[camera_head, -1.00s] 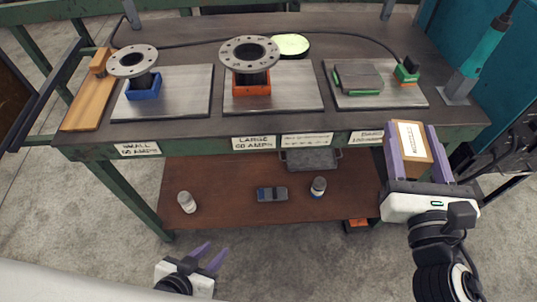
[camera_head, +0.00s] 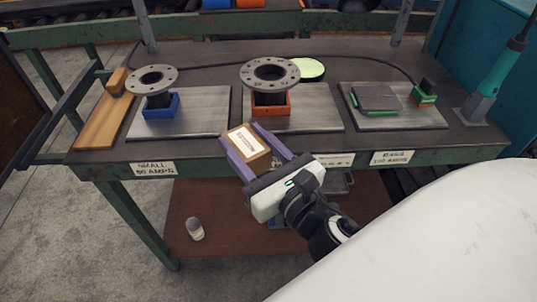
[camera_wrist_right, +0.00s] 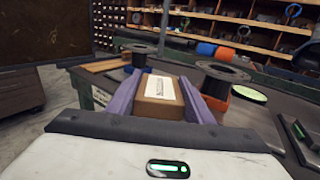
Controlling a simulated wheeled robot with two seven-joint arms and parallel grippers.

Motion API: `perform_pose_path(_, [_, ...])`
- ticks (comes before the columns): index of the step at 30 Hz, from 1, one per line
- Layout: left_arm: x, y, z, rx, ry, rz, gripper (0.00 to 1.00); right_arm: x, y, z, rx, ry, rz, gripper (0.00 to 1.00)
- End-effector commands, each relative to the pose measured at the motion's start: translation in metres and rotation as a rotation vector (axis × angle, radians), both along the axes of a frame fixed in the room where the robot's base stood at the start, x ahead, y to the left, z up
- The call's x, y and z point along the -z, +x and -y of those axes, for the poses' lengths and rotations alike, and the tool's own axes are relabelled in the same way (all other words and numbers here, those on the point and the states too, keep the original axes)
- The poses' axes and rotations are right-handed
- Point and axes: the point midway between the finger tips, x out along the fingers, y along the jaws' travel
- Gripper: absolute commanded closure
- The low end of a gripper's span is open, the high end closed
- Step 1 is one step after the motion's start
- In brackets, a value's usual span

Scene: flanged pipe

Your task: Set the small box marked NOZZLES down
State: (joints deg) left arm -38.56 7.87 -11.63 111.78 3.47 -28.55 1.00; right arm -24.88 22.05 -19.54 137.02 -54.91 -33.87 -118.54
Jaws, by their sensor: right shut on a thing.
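The small box (camera_head: 249,150) is brown cardboard with a white label, whose print is too small to read. My right gripper (camera_head: 243,140) is shut on it, with one purple finger along each side. The box is in front of the bench's front edge in the head view, near the middle plate, and it looks held in the air. In the right wrist view the box (camera_wrist_right: 160,108) sits between both fingers, label facing up. My left gripper is not in view.
The bench (camera_head: 330,62) carries three metal plates. A flange stands on a blue block (camera_head: 160,107) at left, another on an orange block (camera_head: 272,107) at centre. A grey-green piece (camera_head: 376,98) lies on the right plate.

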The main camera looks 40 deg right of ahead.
Motion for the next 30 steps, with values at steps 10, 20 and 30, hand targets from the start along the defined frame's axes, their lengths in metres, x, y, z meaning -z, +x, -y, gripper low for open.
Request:
perform_pose_path(10, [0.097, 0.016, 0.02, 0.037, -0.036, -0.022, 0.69, 0.136, 0.001, -0.002, -0.006, -0.001, 0.003, 0.84])
perform_pose_path(20, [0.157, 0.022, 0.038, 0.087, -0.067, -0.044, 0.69, 0.231, 0.001, -0.002, -0.006, -0.001, 0.003, 0.84])
perform_pose_path(30, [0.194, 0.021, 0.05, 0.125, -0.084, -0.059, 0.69, 0.291, 0.001, -0.002, -0.005, -0.001, 0.003, 0.84])
